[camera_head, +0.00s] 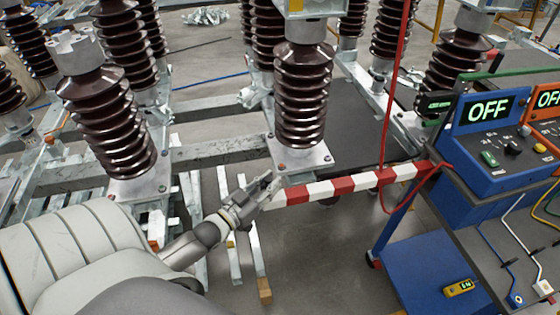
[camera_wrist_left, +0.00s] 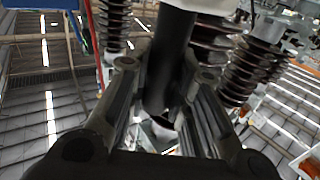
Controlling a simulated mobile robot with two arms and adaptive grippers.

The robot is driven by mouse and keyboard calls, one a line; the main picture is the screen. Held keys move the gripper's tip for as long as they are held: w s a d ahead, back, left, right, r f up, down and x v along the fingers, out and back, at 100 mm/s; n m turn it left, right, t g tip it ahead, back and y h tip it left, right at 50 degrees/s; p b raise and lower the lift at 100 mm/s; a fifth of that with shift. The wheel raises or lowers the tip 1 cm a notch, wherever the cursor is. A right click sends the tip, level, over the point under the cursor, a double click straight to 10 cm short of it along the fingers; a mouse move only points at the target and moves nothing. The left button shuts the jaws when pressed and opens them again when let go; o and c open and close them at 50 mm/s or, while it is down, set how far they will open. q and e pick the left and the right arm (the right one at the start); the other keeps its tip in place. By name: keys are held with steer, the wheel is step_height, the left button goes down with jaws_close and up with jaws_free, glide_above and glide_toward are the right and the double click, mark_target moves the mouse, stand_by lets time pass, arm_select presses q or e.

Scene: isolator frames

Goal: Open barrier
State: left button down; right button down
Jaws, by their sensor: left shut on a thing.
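The red-and-white striped barrier (camera_head: 345,184) runs across the front of the insulator frames, from my left gripper to the blue cart at the right. My left gripper (camera_head: 266,188) is at the barrier's left end and is shut on it. In the left wrist view a dark round bar (camera_wrist_left: 172,62) lies between the two fingers of my left gripper; its stripes cannot be made out there. The fingers hide part of the barrier's end. My right gripper is not in view.
Brown ribbed insulators (camera_head: 303,95) stand on metal frames behind the barrier. A blue cart (camera_head: 415,270) with control boxes reading OFF (camera_head: 488,110) stands at the right. A red cord (camera_head: 395,80) hangs by the barrier. Grey floor (camera_head: 320,260) is clear in front.

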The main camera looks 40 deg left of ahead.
arm_select(q)
steer(key=shift+s+a, duration=0.7)
steer(key=shift+s, duration=0.15)
steer(key=shift+s+a, duration=0.35)
steer(key=shift+s, duration=0.15)
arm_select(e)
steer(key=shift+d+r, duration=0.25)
arm_select(q)
steer(key=c, duration=1.3)
jaws_free()
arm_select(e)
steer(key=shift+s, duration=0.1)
arm_select(q)
steer(key=shift+s, duration=0.1)
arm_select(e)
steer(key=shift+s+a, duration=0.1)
arm_select(q)
steer(key=s, duration=1.1)
steer(key=shift+s+a, duration=0.4)
steer(key=shift+a, duration=0.05)
